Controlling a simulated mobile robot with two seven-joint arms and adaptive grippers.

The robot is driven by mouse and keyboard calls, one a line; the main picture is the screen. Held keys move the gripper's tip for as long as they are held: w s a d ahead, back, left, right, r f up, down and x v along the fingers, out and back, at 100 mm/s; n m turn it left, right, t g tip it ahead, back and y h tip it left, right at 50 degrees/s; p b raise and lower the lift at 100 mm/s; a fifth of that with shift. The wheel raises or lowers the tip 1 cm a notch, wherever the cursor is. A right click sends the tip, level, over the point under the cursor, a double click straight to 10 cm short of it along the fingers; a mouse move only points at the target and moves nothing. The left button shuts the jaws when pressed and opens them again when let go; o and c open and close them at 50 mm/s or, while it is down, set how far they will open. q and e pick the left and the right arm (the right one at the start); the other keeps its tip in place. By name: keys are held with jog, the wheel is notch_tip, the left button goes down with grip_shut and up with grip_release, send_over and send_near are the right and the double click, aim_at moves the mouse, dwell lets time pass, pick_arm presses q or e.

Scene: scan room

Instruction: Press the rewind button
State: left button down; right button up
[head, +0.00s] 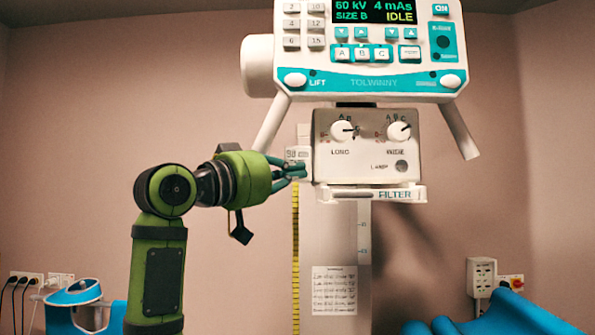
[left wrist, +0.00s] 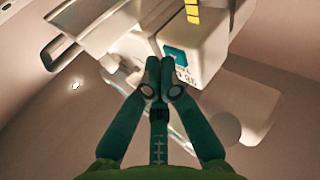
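The tape measure (head: 298,153) is a small pale case on the left side of the grey control box, with a yellow tape (head: 295,250) hanging straight down from it. In the left wrist view the white case (left wrist: 205,42) shows a teal button (left wrist: 175,54) on its face, and a bit of yellow tape. My left gripper (head: 301,170) has its green fingers together, empty, at the lower part of the case. In the left wrist view the fingertips (left wrist: 163,80) appear just below the teal button; I cannot tell whether they touch the case. My right gripper is not in view.
The grey box (head: 366,170) with two knobs hangs under a white console (head: 368,80) with a screen and buttons. A filter slot (head: 395,195) sticks out below. Blue furniture (head: 510,315) stands at lower right.

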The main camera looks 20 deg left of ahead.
pick_arm(q)
jog(key=shift+s, duration=0.1)
dwell(0.3)
jog(key=shift+s+d+b, duration=0.2)
jog(key=shift+s+b, duration=0.3)
jog(key=shift+s, duration=0.1)
jog(key=s+b, duration=0.1)
jog(key=s, duration=0.1)
jog(key=s+d+b, duration=0.1)
jog(key=s, duration=0.2)
jog(key=shift+d+b, duration=0.15)
jog(key=shift+b, duration=0.15)
jog(key=shift+w+f, duration=0.1)
dwell(0.5)
